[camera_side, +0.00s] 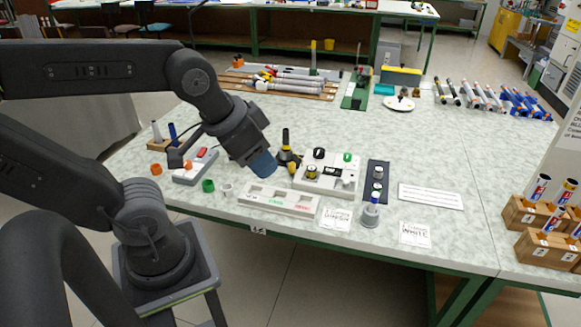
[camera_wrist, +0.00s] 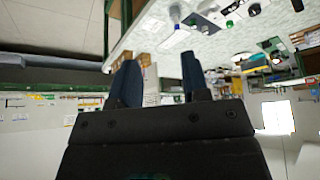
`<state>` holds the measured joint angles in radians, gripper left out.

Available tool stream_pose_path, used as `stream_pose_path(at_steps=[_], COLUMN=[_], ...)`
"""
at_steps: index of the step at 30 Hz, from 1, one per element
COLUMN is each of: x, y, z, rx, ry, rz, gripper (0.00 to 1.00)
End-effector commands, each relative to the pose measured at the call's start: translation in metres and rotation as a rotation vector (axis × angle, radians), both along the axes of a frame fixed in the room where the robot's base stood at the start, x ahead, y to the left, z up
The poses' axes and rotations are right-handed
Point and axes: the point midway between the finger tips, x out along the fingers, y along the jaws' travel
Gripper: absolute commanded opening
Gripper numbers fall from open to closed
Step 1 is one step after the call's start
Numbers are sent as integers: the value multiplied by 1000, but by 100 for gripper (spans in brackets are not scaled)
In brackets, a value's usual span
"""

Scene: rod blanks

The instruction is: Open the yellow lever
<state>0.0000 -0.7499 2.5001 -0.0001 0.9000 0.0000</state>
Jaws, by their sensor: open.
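My gripper (camera_side: 264,164) has blue fingers and hangs over the table, left of the white fixture. In the wrist view my gripper (camera_wrist: 160,78) shows its two fingers apart with nothing between them. A dark upright piece with yellow parts (camera_side: 291,168) stands just right of my fingers in the side view; it may be the yellow lever, but it is too small to tell its position. The white fixture (camera_side: 345,186) beside it carries a black knob (camera_side: 319,153), a green knob (camera_side: 347,157) and a small dark and yellowish round part (camera_side: 312,172).
A white labelled tray (camera_side: 279,200) lies in front. A red-topped grey box (camera_side: 196,166) and orange and green rings are at the left. A dark plate (camera_side: 377,182) and a blue-and-white upright piece (camera_side: 371,210) are at the right. Wooden racks (camera_side: 533,217) hold tubes farther right.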

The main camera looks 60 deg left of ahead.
Motion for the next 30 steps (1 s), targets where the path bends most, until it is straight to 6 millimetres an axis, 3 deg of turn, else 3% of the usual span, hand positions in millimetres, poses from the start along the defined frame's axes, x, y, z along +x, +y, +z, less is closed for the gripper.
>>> stream_pose_path(at_steps=[14, 16, 19, 23, 30], x=[0, 1, 9, 38, 120], y=[0, 0, 4, 18, 74], z=[0, 0, 3, 11, 12], rx=[0, 0, 0, -3, -20], ry=[0, 1, 14, 58, 172], rz=[0, 1, 19, 75, 228], gripper=[43, 49, 50, 50, 50])
